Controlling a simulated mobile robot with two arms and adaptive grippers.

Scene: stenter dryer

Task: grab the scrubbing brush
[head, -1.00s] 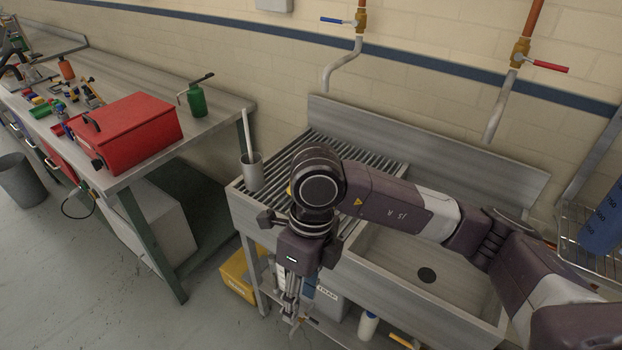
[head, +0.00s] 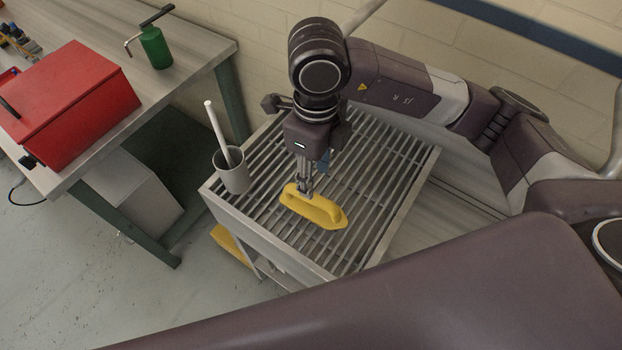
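A yellow scrubbing brush (head: 314,207) with a raised handle lies on the slatted drainboard (head: 372,193) in the head view. My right gripper (head: 305,188) points down, with its fingertips at the brush's left end. The fingers look narrow from this angle, and their tips are partly lost against the brush. I cannot tell whether they are closed on the handle or only beside it. My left gripper is not in view.
A grey cup (head: 233,178) with a white-handled tool stands at the drainboard's left corner. A workbench (head: 190,72) at the left holds a red toolbox (head: 70,95) and a green can (head: 156,47). My own arm link crosses the bottom of the view.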

